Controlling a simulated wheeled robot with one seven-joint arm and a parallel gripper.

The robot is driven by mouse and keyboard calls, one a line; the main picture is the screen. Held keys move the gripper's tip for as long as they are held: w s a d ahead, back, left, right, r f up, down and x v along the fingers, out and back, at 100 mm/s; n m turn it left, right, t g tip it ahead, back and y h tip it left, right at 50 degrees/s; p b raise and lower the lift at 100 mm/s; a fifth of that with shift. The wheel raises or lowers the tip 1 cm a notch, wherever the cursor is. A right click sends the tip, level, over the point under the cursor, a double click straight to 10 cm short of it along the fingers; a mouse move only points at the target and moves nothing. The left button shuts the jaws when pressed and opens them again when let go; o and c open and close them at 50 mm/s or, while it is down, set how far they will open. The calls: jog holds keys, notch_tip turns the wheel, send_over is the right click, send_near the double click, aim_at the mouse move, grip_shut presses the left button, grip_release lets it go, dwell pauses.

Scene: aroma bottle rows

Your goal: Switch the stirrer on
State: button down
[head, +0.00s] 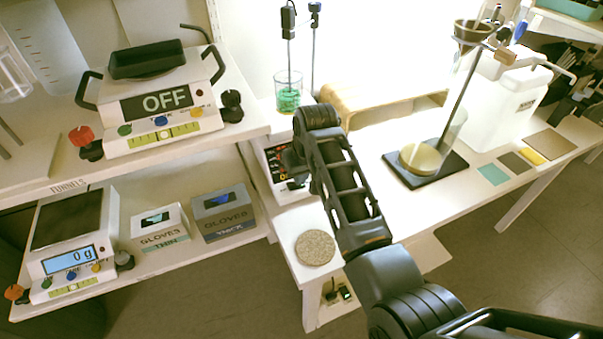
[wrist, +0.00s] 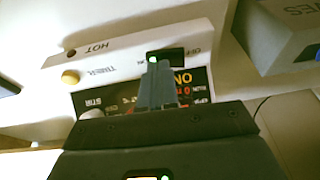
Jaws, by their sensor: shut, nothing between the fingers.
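The stirrer (head: 268,160) stands at the left end of the right-hand bench, a glass beaker (head: 288,98) of green contents on it. Its front panel (wrist: 130,52) appears upside down in the wrist view, with a black switch (wrist: 182,54) near the OFF label. The dark display (wrist: 195,82) is lit, with yellow letters that read ON and red digits, partly covered by my fingers. My gripper (wrist: 155,72) is shut and empty, its tips at the panel beside the switch. A green light shows at the tips; I cannot tell whether they touch. My gripper (head: 292,165) is partly hidden in the head view.
A balance (head: 160,100) reading OFF stands on the left upper shelf. Below are another scale (head: 70,240) and two glove boxes (head: 225,212). A round cork mat (head: 315,247) lies before the stirrer. A funnel stand (head: 425,165) stands to the right.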

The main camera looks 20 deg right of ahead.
jog(key=shift+a+r, duration=0.1)
jog(key=shift+a, duration=0.45)
jog(key=shift+r, duration=0.1)
jog(key=shift+r+p, duration=0.2)
jog(key=shift+p, duration=0.25)
jog(key=r+p, duration=0.2)
jog(key=r, duration=0.1)
jog(key=r+p, duration=0.1)
jog(key=p, duration=0.1)
jog(key=shift+d+r, duration=0.2)
jog(key=shift+d, duration=0.15)
jog(key=d+b+v, duration=0.1)
jog(key=v, duration=0.7)
jog(key=shift+s+d+r+b, duration=0.25)
jog(key=shift+d+r+b, duration=0.05)
jog(key=shift+d+r, duration=0.1)
jog(key=shift+f, duration=0.1)
